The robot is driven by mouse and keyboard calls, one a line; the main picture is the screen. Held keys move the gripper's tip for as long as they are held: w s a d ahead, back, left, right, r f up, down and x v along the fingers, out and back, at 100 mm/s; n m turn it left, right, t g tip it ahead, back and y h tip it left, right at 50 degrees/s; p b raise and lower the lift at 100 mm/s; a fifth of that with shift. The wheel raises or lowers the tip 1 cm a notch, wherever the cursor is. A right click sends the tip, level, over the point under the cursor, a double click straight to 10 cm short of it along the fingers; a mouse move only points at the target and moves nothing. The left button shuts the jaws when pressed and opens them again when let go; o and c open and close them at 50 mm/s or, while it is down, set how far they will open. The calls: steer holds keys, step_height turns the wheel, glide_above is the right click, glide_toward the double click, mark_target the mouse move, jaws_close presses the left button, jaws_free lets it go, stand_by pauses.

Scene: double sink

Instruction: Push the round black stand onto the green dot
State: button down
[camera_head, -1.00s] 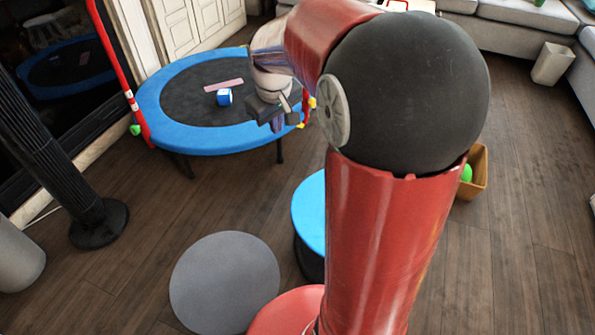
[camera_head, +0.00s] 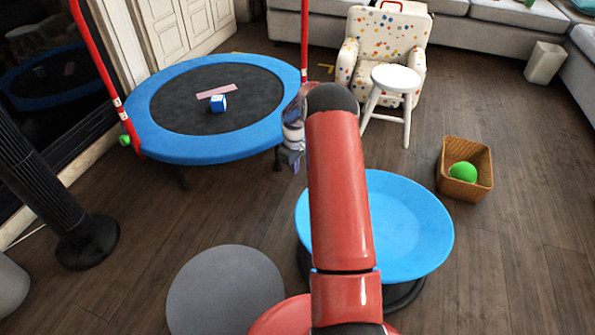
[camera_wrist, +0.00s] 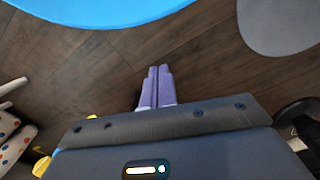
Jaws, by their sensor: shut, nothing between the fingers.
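A round black stand (camera_head: 405,298) shows as a dark rim beneath a wide blue dish (camera_head: 420,225), right of my arm. The dish and my arm hide most of it. The dish's blue edge also shows at the top left of the wrist view (camera_wrist: 100,10). My gripper (camera_head: 295,166) hangs above the floor between the trampoline and the blue dish, apart from both. In the wrist view its purple fingers (camera_wrist: 157,75) are together and empty, over bare wood floor. I see no green dot on the floor.
A blue-rimmed trampoline (camera_head: 190,150) stands left. A grey disc (camera_head: 225,290) is in front. A black column on a round base (camera_head: 90,243) stands far left. A white stool (camera_head: 396,78), a spotted armchair (camera_head: 370,45) and a basket (camera_head: 475,190) with a green ball (camera_head: 463,171) are right.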

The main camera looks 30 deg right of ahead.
steer(key=s+d+f, duration=0.1)
steer(key=s+f, duration=0.2)
steer(key=f, duration=0.4)
steer(key=shift+s+d+f+b, duration=0.2)
steer(key=shift+s+f+b, duration=0.15)
steer(key=shift+s, duration=0.05)
